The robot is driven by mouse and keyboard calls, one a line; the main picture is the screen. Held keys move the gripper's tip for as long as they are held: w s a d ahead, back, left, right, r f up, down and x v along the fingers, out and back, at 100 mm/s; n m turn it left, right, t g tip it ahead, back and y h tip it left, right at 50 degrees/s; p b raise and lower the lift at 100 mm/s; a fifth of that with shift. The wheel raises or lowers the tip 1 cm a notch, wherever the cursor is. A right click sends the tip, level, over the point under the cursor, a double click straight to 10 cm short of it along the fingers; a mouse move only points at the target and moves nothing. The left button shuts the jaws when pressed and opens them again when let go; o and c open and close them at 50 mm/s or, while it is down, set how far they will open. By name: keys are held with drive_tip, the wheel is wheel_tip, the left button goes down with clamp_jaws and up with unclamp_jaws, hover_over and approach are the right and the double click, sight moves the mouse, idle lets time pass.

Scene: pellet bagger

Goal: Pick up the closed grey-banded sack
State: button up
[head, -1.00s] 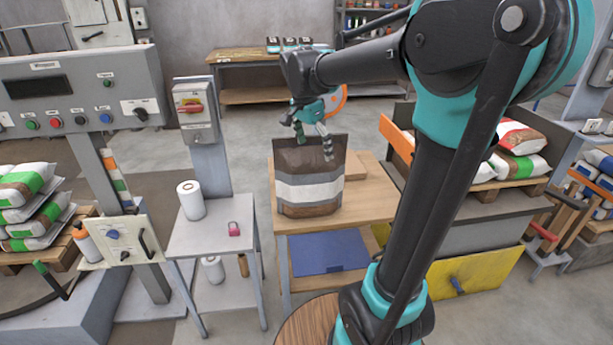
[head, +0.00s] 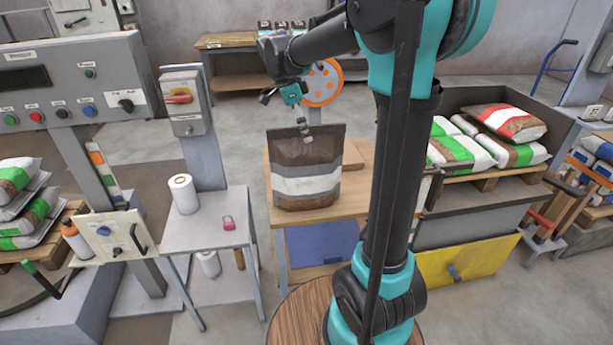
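The sack (head: 306,155) is brown with a pale grey-white band and a dark, flat-looking top edge. It stands upright on a small wooden table (head: 352,190) in the middle of the head view. My gripper (head: 284,112) is at the sack's upper edge, coming from behind and above. Its fingers look spread apart. One grey segmented finger overlaps the sack's top in the picture, and the other, dark, is further left and higher. I cannot tell whether the finger touches the sack. Nothing is held between the fingers.
A metal side table with a white roll (head: 184,194) and a pink padlock-like item (head: 228,223) stands left. Green-banded and red-banded sacks (head: 507,122) lie on a pallet at right. An orange disc (head: 322,82) is behind my gripper. A control panel (head: 75,82) is far left.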

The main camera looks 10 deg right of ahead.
sight(310, 147)
drive_tip(key=shift+x, duration=3.6)
drive_tip(key=shift+a, duration=0.1)
drive_tip(key=c, duration=1.6)
